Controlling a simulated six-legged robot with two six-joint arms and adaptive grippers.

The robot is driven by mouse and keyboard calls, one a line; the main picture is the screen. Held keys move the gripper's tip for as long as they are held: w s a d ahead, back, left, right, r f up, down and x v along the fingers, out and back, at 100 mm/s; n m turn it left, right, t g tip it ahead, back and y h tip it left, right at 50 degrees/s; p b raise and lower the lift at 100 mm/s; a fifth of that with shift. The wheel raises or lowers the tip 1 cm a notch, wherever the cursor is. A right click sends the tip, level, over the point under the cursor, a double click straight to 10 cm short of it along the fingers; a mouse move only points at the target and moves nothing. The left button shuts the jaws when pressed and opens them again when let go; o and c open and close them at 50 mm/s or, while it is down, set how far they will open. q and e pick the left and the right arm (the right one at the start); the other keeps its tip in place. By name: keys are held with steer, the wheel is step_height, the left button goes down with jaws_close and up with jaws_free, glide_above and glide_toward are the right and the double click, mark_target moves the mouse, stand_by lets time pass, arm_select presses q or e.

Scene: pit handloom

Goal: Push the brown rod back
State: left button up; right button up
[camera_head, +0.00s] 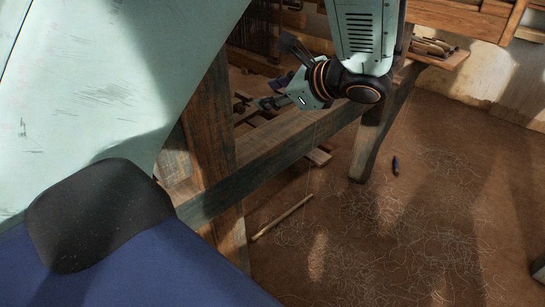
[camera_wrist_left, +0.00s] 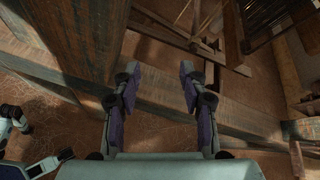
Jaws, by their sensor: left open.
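My left gripper (camera_head: 271,92) is in the upper middle of the head view, beside the loom's long wooden beam. In the left wrist view the same gripper (camera_wrist_left: 158,70) has its two fingers well apart with nothing between them. A light brown rod-like stick (camera_head: 282,218) lies on the earth floor below the beam, apart from the gripper. In the wrist view, a thin brown rod (camera_wrist_left: 297,160) stands at the lower right edge. I cannot tell which of these, if either, is the task's brown rod.
A thick wooden post (camera_head: 208,130) and the long beam (camera_head: 290,145) of the loom frame stand close to the gripper. A wooden shelf (camera_head: 455,62) holds several small tools. A small dark object (camera_head: 396,165) lies on the floor among loose threads. The floor at right is mostly open.

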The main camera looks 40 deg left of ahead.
arm_select(q)
steer(key=s+d+f+h, duration=0.1)
steer(key=s+f+h, duration=0.1)
steer(key=f, duration=0.4)
steer(key=s+d+f+g+h+p, duration=0.1)
steer(key=s+d+f+h, duration=0.1)
steer(key=f, duration=0.4)
steer(key=shift+s+d+f+n+h, duration=0.3)
steer(key=shift+s+n, duration=0.1)
steer(key=shift+s, duration=0.2)
